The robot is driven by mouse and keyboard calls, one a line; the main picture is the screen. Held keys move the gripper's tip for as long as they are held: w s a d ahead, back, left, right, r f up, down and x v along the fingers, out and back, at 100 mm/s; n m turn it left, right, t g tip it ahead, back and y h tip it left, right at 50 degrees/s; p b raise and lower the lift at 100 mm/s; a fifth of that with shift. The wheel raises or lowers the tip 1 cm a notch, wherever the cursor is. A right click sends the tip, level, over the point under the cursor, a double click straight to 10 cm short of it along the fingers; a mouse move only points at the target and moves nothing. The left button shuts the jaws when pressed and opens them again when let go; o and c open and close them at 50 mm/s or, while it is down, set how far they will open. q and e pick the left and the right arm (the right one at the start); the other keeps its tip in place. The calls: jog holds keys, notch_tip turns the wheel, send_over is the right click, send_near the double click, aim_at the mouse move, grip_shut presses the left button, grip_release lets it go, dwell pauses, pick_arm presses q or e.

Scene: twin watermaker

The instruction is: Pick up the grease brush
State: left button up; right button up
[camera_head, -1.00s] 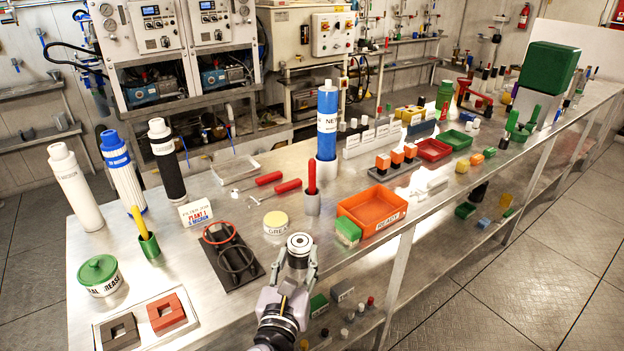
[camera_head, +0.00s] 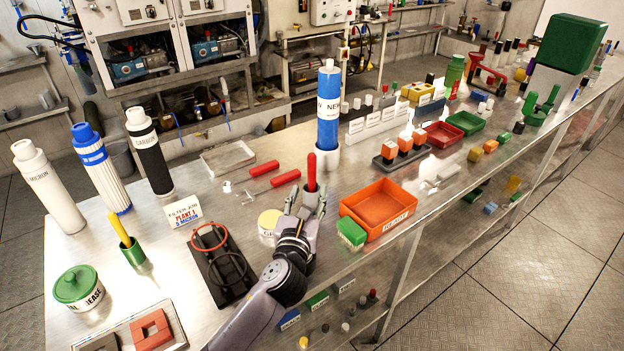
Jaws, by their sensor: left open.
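A red-handled tool (camera_head: 311,172) stands upright in a grey metal cup near the middle of the bench. A yellow-handled tool (camera_head: 121,231) leans in a green cup (camera_head: 133,257) at the left. Only the handles show, so I cannot tell for sure which is the grease brush. My left gripper (camera_head: 306,196) is open at the grey cup, below the red handle. It hides most of the cup, and I cannot tell whether it touches it. My right gripper is not in view.
The blue filter (camera_head: 328,115) stands just behind the red handle. An orange tray (camera_head: 378,208) and green block (camera_head: 351,233) lie to the right. A grease tin (camera_head: 268,223) and black ring stand (camera_head: 217,273) lie left. A green-lidded grease jar (camera_head: 79,287) stands further left.

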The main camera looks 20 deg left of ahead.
aim_at(311, 177)
pick_arm(q)
jog(key=w, duration=0.2)
jog(key=shift+w+a, duration=0.15)
jog(key=shift+w, duration=0.2)
jog(key=shift+w+a+r, duration=0.1)
jog(key=shift+w+r, duration=0.05)
jog(key=shift+w, duration=0.1)
jog(key=w, duration=0.3)
jog(key=shift+w+a+r+p, duration=0.1)
jog(key=shift+w+a+p, duration=0.2)
jog(key=shift+w+a, duration=0.05)
jog(key=shift+w, duration=0.5)
jog(key=shift+s, duration=0.1)
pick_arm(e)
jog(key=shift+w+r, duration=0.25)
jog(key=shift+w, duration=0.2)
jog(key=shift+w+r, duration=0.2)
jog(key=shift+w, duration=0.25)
pick_arm(q)
jog(key=shift+c, duration=0.6)
grip_shut()
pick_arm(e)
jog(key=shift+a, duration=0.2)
